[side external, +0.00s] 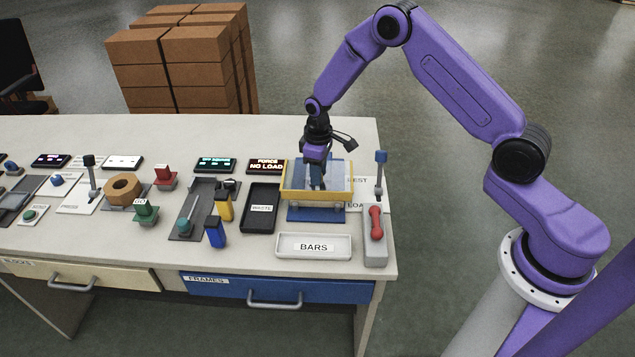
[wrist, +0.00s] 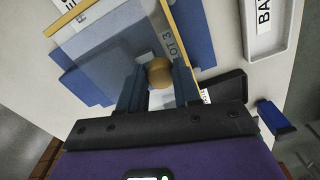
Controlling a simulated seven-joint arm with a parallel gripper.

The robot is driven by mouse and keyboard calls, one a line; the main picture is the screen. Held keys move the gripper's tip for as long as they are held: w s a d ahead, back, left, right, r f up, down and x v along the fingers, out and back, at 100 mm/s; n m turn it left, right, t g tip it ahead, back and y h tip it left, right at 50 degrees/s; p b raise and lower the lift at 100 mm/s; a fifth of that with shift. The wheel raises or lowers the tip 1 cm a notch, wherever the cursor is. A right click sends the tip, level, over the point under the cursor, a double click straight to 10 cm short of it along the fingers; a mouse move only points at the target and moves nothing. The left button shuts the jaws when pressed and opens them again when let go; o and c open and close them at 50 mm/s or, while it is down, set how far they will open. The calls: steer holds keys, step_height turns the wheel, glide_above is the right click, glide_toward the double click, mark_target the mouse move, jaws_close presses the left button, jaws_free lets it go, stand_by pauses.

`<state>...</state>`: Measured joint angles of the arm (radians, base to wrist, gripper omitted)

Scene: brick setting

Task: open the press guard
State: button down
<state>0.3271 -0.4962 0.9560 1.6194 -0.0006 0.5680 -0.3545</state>
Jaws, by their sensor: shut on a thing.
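The press guard (side external: 290,194) is a yellow frame with a clear panel, standing over a blue base (side external: 315,214) at the right end of the bench. In the wrist view its clear panel (wrist: 105,45) and yellow edge (wrist: 187,22) fill the upper left. My gripper (side external: 318,186) reaches down to the guard from above. In the wrist view my gripper (wrist: 158,84) has its fingers on both sides of a round brass-coloured knob (wrist: 160,71) at the guard and is shut on it. How far the guard is raised I cannot tell.
A white BARS tray (side external: 289,251) lies in front, a black WASTE tray (side external: 262,221) to the left. A red-handled lever box (side external: 374,250) and a blue-topped lever (side external: 381,158) stand close on the right.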

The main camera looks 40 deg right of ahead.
steer(key=w+d, duration=0.5)
steer(key=c, duration=0.8)
jaws_free()
step_height(320, 180, up, 18)
steer(key=shift+f, duration=0.25)
steer(key=shift+a, duration=0.15)
